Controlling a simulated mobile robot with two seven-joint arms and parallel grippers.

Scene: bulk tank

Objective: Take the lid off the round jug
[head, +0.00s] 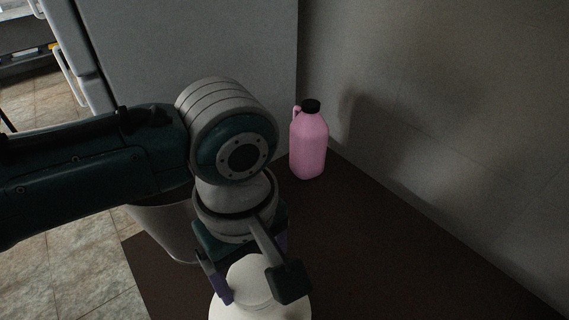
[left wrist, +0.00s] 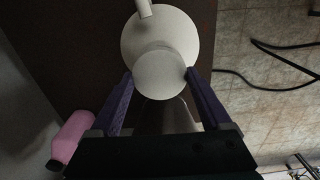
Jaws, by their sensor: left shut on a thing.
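The round jug (head: 285,311) is cream white and stands at the bottom of the head view, its lower part cut off by the frame edge. Its round pale lid (head: 249,277) is on top. In the left wrist view the lid (left wrist: 161,74) shows as a disc over the wider jug body (left wrist: 183,32), with a handle or spout stub at the top. My left gripper (head: 257,290) is shut on the lid, with a purple finger at each side of it. Whether the lid is raised off the jug, I cannot tell. My right gripper is not in view.
A pink bottle with a black cap (head: 309,143) stands farther back on the dark brown table (head: 400,270), near the grey wall. A large grey cabinet or fridge (head: 200,50) stands behind. A grey bin (head: 172,228) is beside the table. The table's right part is clear.

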